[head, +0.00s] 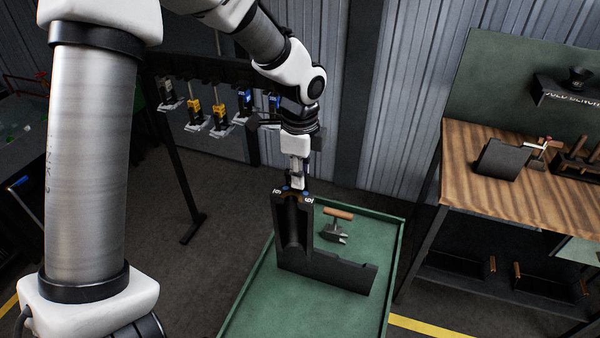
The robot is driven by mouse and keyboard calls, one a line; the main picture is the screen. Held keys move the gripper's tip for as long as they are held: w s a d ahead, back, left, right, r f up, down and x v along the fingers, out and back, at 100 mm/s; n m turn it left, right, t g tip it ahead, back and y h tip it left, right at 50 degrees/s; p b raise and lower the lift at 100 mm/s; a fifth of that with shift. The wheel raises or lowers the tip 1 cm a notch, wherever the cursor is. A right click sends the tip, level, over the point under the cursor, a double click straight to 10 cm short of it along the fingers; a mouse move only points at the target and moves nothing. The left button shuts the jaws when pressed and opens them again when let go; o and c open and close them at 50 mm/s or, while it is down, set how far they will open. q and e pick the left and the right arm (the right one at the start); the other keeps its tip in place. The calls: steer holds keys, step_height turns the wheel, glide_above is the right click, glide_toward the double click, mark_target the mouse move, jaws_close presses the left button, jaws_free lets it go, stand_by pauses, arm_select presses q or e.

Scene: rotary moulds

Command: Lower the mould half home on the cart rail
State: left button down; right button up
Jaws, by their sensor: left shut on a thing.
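The mould half (291,232) is a dark upright block with a long rounded groove and pale markings on its top. It stands over the left end of the low dark rail (343,270) on the green cart (262,312). It looks upright. I cannot tell whether its foot rests on the rail or hangs just above it. My left gripper (297,181) points down from above and is shut on the top of the mould half; its fingertips are partly hidden. My right gripper is out of view.
A wooden-handled tool (335,227) lies on the cart behind the rail. A wooden bench (480,190) with dark items stands at the right. A dark rack (180,68) with several hanging yellow and blue pieces is behind. The cart's front is clear.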

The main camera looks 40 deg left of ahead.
mark_target(299, 191)
arm_select(q)
steer(key=shift+r, duration=0.2)
steer(key=shift+f+b, duration=1)
steer(key=shift+f, duration=1.2)
steer(key=shift+s+d+f+b, duration=0.2)
steer(key=shift+s+f+b, duration=0.15)
steer(key=shift+f, duration=0.25)
steer(key=f, duration=0.2)
steer(key=w+f+b, duration=0.1)
steer(key=shift+a+f, duration=0.2)
steer(key=shift+a, duration=0.15)
steer(key=f+b, duration=0.2)
steer(key=f, duration=0.2)
steer(key=shift+s+f, duration=0.15)
steer(key=shift+s, duration=0.05)
steer(key=shift+d, duration=0.1)
